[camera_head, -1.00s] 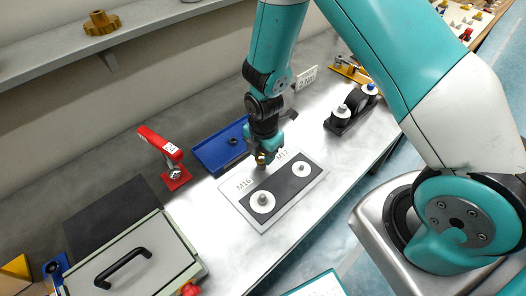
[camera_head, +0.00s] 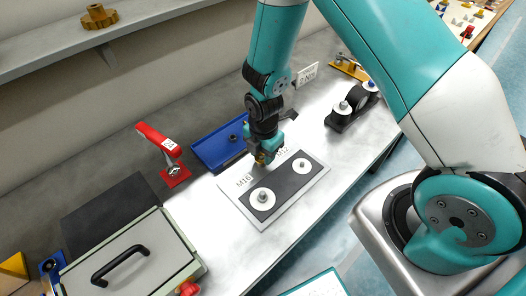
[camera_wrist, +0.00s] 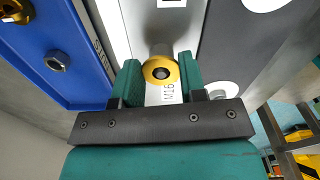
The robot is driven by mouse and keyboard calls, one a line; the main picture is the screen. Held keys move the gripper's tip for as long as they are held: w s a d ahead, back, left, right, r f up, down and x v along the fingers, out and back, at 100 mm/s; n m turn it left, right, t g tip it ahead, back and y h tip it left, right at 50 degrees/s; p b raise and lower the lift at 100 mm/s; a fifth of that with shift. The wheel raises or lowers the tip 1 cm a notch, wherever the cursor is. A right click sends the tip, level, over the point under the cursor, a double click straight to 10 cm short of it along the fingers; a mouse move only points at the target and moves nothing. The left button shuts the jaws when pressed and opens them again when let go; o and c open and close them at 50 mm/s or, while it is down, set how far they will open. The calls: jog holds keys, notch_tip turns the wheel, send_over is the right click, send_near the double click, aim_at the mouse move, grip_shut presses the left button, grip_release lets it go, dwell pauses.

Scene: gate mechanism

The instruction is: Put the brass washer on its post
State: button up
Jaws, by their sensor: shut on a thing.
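My gripper (camera_wrist: 160,78) is shut on the brass washer (camera_wrist: 148,72), a yellow ring with a dark hole, held between its teal fingertips. A grey cylinder (camera_wrist: 162,48) shows just beyond the washer; I cannot tell whether the two touch. In the head view my gripper (camera_head: 264,158) hangs over the back edge of the light plate (camera_head: 238,186), by the M16 label. On the plate's dark strip (camera_head: 283,184) stand two grey posts on white discs: the nearer one (camera_head: 262,196) beside M16, the other (camera_head: 302,164) nearer M12. The washer is small and partly hidden there.
A blue tray (camera_head: 208,152) with a dark nut (camera_wrist: 57,61) lies left of my gripper. A red lever stand (camera_head: 174,173) is further left. A black roller block (camera_head: 342,120) stands right of the plate. A grey case (camera_head: 150,270) is at lower left.

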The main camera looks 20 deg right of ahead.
jog(key=shift+f, duration=0.15)
jog(key=o, duration=1)
notch_tip(320, 180, up, 7)
jog(key=p, duration=0.5)
